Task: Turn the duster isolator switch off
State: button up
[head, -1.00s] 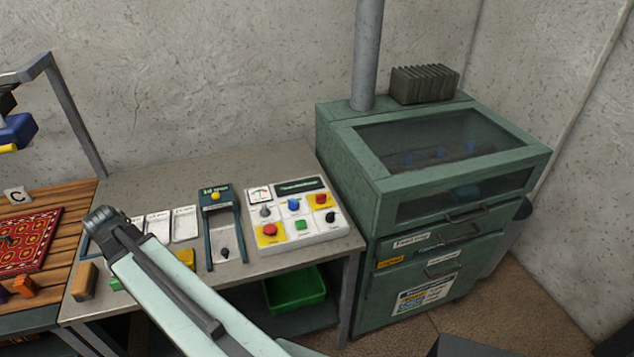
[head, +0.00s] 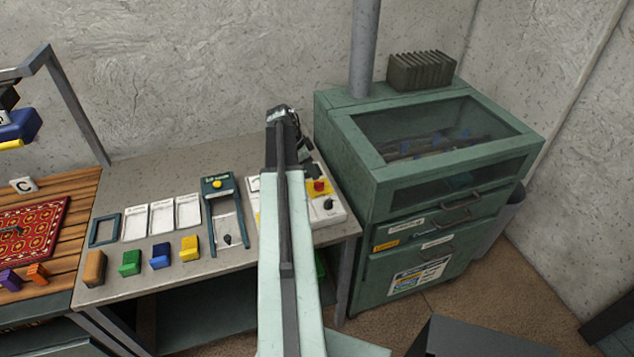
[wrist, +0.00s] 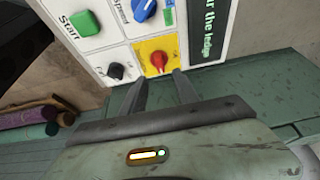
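The control panel (head: 340,215) lies on the bench, mostly covered by my arm in the head view. Its red rotary switch on a yellow plate (head: 319,187) looks like the isolator, but I cannot read its label. In the wrist view this red switch (wrist: 159,61) has its handle pointing roughly along the line of my fingers. My gripper (wrist: 159,77) is open and empty. Its two fingers point at the yellow plate, with the red switch just past the gap between the tips. I cannot tell whether they touch the panel.
A black knob (wrist: 116,70), a blue knob (wrist: 145,9) and a green Start button (wrist: 84,23) sit close by. The green cabinet (head: 345,150) stands right of the panel. Coloured blocks and trays lie on the bench at left.

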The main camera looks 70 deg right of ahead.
aim_at(319, 182)
jog(key=b+x, duration=0.5)
jog(key=x, duration=0.1)
jog(key=shift+f, duration=0.35)
jog(key=shift+r, duration=0.15)
grip_shut()
